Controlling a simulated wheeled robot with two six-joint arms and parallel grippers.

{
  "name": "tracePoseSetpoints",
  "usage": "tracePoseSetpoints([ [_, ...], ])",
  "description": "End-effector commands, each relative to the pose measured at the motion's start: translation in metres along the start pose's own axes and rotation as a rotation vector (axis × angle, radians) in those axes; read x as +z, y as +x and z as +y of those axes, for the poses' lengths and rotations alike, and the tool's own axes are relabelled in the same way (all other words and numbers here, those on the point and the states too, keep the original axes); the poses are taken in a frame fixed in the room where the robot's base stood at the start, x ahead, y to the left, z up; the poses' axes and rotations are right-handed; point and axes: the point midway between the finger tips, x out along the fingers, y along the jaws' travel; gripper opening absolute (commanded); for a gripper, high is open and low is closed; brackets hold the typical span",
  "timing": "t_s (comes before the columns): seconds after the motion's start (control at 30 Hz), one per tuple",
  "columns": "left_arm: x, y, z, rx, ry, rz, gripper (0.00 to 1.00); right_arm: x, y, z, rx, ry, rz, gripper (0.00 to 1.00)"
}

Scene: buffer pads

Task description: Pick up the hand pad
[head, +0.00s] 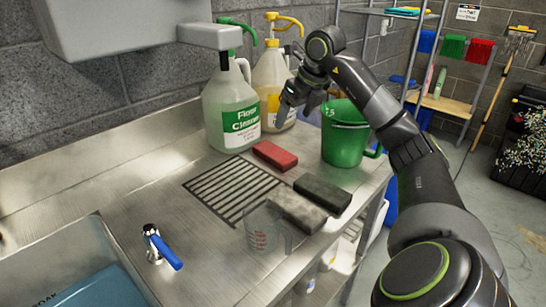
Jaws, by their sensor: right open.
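Three block-shaped pads lie on the steel counter (215,255): a red pad (275,155), a dark green-black pad (322,194) and a grey pad (297,211). I cannot tell which one is called the hand pad. The red one lies at the back edge of the drain grate, the dark one to its right front, and the grey one beside the dark one. My right gripper (291,112) is open and empty, in front of the yellow jug, above and behind the red pad. It touches no pad. My left gripper is not in view.
A green-labelled jug (228,115) and a yellow pump jug (271,75) stand at the wall. A green bucket (343,145) stands right of the red pad. A clear measuring cup (264,235) stands before the grey pad. A sink (90,255) and blue-handled tap (163,250) are at left.

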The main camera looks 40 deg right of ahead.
Motion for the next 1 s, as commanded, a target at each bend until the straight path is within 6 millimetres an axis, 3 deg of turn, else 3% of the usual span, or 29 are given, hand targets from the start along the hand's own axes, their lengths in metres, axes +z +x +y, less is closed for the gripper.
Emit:
tracePoseSetpoints([
  [0.1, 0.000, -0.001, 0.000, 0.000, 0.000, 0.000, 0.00, -0.001, 0.029, 0.002, 0.007, -0.001, 0.004, 0.82],
  [0.4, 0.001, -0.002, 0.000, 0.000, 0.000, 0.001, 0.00, 0.000, 0.088, 0.002, 0.007, -0.001, 0.002, 0.82],
  [0.67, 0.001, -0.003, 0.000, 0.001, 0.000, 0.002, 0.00, 0.001, 0.107, 0.002, 0.006, -0.002, 0.001, 0.82],
  [1.0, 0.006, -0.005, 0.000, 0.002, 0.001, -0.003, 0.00, 0.005, 0.152, 0.003, 0.007, -0.001, 0.001, 0.82],
])
